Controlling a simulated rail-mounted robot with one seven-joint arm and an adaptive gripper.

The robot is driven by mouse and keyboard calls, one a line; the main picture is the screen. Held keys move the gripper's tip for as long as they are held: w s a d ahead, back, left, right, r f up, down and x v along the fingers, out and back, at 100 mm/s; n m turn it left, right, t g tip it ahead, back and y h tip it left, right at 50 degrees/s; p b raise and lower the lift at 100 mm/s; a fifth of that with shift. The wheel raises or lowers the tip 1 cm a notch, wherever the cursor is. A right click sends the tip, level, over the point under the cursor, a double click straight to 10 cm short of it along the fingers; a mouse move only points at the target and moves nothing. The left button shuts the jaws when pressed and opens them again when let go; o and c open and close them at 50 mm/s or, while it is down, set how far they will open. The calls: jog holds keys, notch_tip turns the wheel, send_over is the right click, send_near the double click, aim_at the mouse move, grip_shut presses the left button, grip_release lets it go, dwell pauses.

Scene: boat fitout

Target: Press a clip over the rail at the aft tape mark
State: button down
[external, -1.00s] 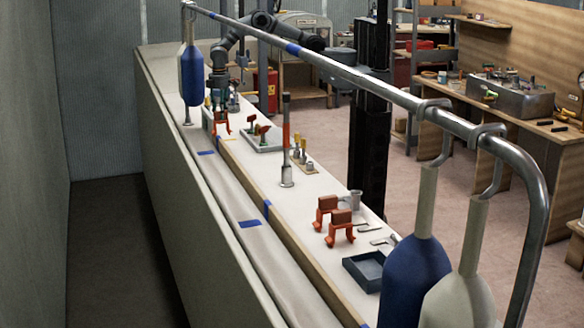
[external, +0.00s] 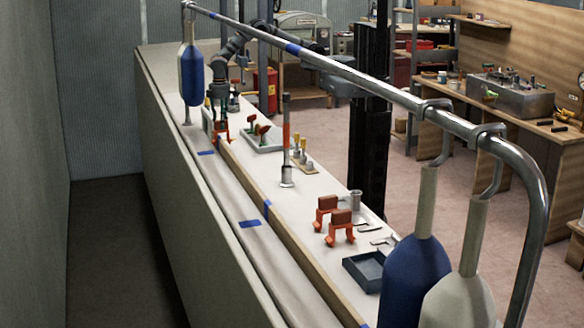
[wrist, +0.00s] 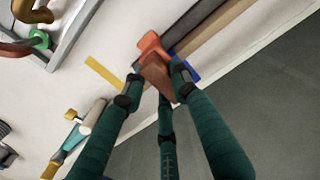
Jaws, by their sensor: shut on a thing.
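My gripper (external: 219,112) is at the far end of the bench, pointing down and shut on an orange-red clip (external: 222,132). In the wrist view the clip (wrist: 155,66) sits between the dark green fingers (wrist: 153,85). The clip is at the wooden rail (external: 247,179) along the bench edge, close to a blue tape mark (wrist: 190,72). Whether the clip is seated over the rail or just above it I cannot tell; the fingers hide part of it. Two similar orange-red clips (external: 326,212) (external: 341,226) stand on the near part of the bench.
A yellow strip (wrist: 104,74) lies beside the clip. A grey tray (external: 265,141) with tools and an upright post (external: 287,150) stand along the bench. A steel handrail (external: 350,77) with hanging fenders (external: 416,277) runs overhead. A dark blue tray (external: 365,270) sits near.

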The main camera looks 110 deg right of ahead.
jog(key=shift+s+f+b, duration=0.2)
jog(key=shift+f+b, duration=1.05)
jog(key=shift+f, duration=0.1)
dwell(0.6)
jog(key=c, duration=1.8)
grip_release()
jog(key=shift+o, duration=1.3)
jog(key=shift+w, duration=0.2)
jog(key=shift+o, duration=1.3)
notch_tip(320, 180, up, 12)
jog(key=shift+r, duration=0.1)
jog(key=shift+f, duration=0.2)
